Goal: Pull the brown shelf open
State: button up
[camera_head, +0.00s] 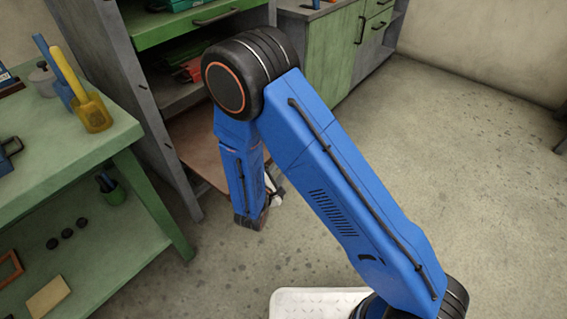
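The brown shelf (190,146) is a flat brown board low in the grey cabinet (115,80), left of my blue arm. My forearm hides its right part, so how far it is pulled out cannot be told. My gripper (277,194) shows only as a small dark and pale piece behind the lower end of my arm, near the shelf's front right. Its fingers are mostly hidden. Whether they touch the shelf or are open or shut cannot be seen.
A green drawer (190,24) with a dark handle is above, over a grey shelf with red and green items. A green workbench (60,150) with tools stands left. Green cupboards (335,55) stand behind. The concrete floor at right is clear.

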jog(key=v, duration=1.1)
dwell(0.3)
jog(key=s+d+r+m+g+h, duration=0.1)
jog(key=d+r+m+g+h, duration=0.35)
jog(key=d+r, duration=0.7)
jog(key=s+d+r+m+g+h, duration=0.15)
jog(key=d+r+m+g, duration=0.5)
jog(key=d, duration=0.95)
jog(key=s+d+r+m+y, duration=0.3)
jog(key=s+r+m+y, duration=0.1)
jog(key=s, duration=0.5)
jog(key=s+d+r+m+t+y, duration=0.1)
jog(key=s+d+r+m+y, duration=0.3)
jog(key=s+r+y, duration=0.3)
jog(key=shift+s+r+m, duration=0.65)
jog(key=shift+s+m, duration=0.15)
jog(key=shift+s, duration=0.2)
